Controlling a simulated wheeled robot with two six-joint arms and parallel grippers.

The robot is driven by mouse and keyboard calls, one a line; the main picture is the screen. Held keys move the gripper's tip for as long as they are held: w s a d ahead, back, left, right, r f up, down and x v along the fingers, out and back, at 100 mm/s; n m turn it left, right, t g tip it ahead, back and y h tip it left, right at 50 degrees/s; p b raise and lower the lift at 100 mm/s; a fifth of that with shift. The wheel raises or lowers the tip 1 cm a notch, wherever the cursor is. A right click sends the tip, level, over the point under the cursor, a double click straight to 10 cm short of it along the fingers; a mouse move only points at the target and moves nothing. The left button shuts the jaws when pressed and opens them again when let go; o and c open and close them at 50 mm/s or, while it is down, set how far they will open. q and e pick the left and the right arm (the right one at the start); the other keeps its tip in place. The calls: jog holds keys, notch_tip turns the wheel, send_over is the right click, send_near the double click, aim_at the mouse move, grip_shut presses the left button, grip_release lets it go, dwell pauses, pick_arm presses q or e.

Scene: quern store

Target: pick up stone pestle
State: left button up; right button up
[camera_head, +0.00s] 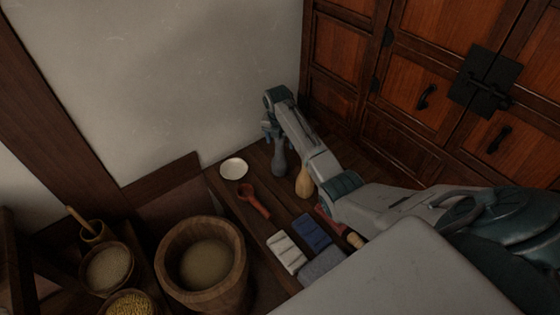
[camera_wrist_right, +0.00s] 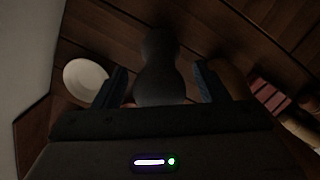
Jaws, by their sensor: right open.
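The stone pestle (camera_head: 279,160) is dark grey and stands upright on the dark wooden table, near its back edge by the cabinet. My right gripper (camera_head: 268,131) is above and beside its top in the head view. In the right wrist view, the pestle (camera_wrist_right: 160,62) lies between the two blue-grey fingers of my right gripper (camera_wrist_right: 160,82). The jaws are open, one finger on each side, with a dark gap visible near the pestle's narrow part. Whether a finger touches it is too dark to tell. My left gripper is not in view.
A tan wooden pestle-shaped piece (camera_head: 304,182) stands close to the right. A white dish (camera_head: 234,169) and a red ladle (camera_head: 254,200) lie to the left. Folded white (camera_head: 286,252) and blue (camera_head: 312,231) cloths are nearer. A wooden tub (camera_head: 232,243) stands front left; a cabinet (camera_head: 345,85) is behind.

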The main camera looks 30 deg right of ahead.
jog(key=c, duration=1)
jog(key=shift+w+r, duration=0.1)
jog(key=shift+r, duration=0.05)
jog(key=shift+c, duration=1.4)
jog(key=shift+r, duration=0.1)
